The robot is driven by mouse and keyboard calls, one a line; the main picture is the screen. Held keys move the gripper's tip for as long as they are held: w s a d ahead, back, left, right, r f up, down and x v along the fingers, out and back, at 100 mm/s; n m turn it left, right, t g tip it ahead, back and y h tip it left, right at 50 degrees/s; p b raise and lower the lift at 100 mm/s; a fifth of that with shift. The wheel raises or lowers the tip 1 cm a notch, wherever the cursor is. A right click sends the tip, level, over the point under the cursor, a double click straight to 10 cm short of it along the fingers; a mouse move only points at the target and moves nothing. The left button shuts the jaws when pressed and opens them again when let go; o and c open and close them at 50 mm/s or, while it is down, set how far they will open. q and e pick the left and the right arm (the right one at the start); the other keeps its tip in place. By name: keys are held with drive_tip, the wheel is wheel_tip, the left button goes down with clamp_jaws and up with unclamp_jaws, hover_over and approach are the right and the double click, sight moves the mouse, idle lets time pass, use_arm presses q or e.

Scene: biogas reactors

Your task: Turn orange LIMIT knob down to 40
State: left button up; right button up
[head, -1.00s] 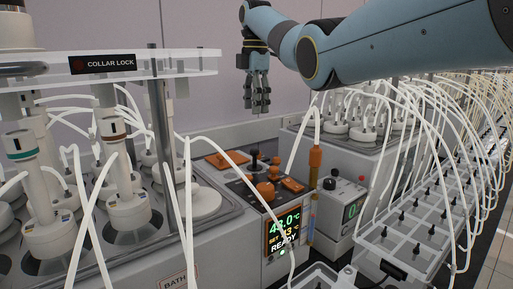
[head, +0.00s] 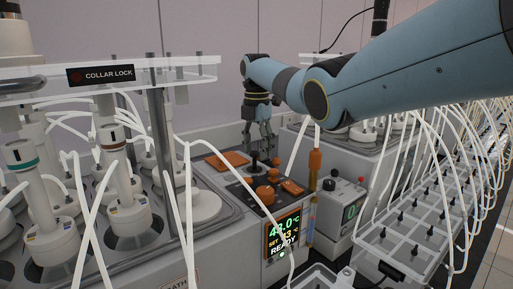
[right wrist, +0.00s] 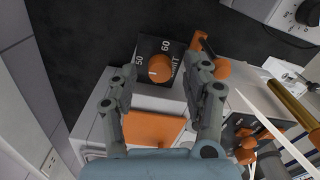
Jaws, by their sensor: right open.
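The orange LIMIT knob (right wrist: 160,68) shows in the right wrist view on a dark plate marked 50, 60 and partly hidden LIMIT lettering. A small pale mark is on the knob's left side, nearest the 50. My right gripper (right wrist: 162,72) is open, its two fingers on either side of the knob in that view; I cannot tell whether they touch it. In the head view my right gripper (head: 258,140) hangs fingers-down over the far end of the bath's control panel. The LIMIT knob cannot be made out there. My left gripper is not in view.
The bath display (head: 283,232) reads about 43.0 °C, SET 43, READY. Other orange knobs (head: 265,194) and an orange plate (head: 227,160) are close by. White tubes (head: 188,200) arch in front of the panel. A rack (head: 410,235) stands at right.

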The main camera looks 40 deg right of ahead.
drive_tip(key=shift+f, duration=0.35)
clamp_jaws()
drive_tip(key=shift+n, duration=0.5)
drive_tip(key=n+p, duration=0.1)
drive_tip(key=n, duration=0.2)
drive_tip(key=shift+r, duration=0.1)
drive_tip(key=n+p, duration=0.1)
drive_tip(key=n, duration=0.4)
drive_tip(key=shift+n, duration=0.3)
